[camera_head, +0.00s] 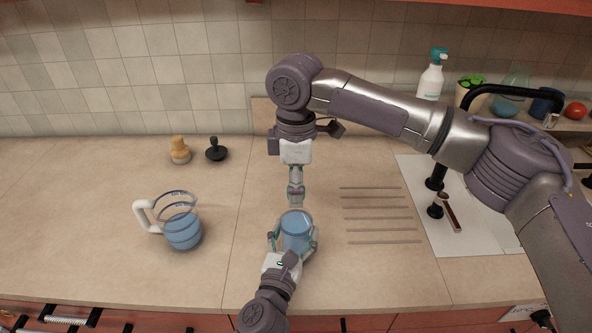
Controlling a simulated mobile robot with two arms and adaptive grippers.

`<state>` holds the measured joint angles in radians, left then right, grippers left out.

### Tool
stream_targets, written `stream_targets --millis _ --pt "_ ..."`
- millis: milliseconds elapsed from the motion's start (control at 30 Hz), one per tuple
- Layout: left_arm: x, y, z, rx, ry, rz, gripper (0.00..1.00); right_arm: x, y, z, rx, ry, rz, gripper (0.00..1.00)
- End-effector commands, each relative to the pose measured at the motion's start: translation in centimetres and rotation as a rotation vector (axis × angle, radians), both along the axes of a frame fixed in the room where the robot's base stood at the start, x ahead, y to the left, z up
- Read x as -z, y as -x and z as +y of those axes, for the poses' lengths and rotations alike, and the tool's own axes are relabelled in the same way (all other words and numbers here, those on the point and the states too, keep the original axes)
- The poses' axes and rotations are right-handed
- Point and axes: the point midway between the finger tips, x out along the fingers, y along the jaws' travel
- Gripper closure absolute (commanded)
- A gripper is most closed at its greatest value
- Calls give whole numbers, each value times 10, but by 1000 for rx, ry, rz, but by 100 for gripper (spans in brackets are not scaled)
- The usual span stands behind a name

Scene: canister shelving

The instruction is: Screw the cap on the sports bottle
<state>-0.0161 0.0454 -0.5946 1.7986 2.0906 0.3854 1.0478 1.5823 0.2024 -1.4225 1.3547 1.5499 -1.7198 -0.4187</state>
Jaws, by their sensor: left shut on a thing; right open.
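The blue sports bottle (297,233) stands upright on the counter, in the middle of the view. My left gripper (294,241) comes in from below and is shut around the bottle's sides. My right gripper (296,197) points down just above and behind the bottle's top. It is open, though its fingers look close together from this angle. I cannot make out a separate cap, nor tell whether the flat blue top of the bottle is one. I cannot tell whether the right fingertips touch the bottle.
A glass pitcher (183,231) with blue liquid stands to the left. A wooden tamper-like object (180,150) and a black one (215,150) stand farther back. Drain grooves (383,218), a sink area (474,215) and a black faucet (513,91) lie right. The left-front counter is clear.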

Motion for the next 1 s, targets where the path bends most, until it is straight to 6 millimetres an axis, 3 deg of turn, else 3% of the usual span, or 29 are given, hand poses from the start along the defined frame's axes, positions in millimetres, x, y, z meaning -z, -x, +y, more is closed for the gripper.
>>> stream_targets --millis 333,667,933,967,1000 --pt "0 0 0 0 0 0 100 4 0 0 0 1 0 45" --pt "0 0 0 0 0 0 100 4 0 0 1 0 0 100" --pt "0 0 0 0 0 0 100 4 0 0 10 0 -1 100" --pt "0 0 0 0 0 0 100 4 0 0 10 0 -1 62" --pt "0 0 0 0 0 0 100 4 0 0 10 0 -1 55"
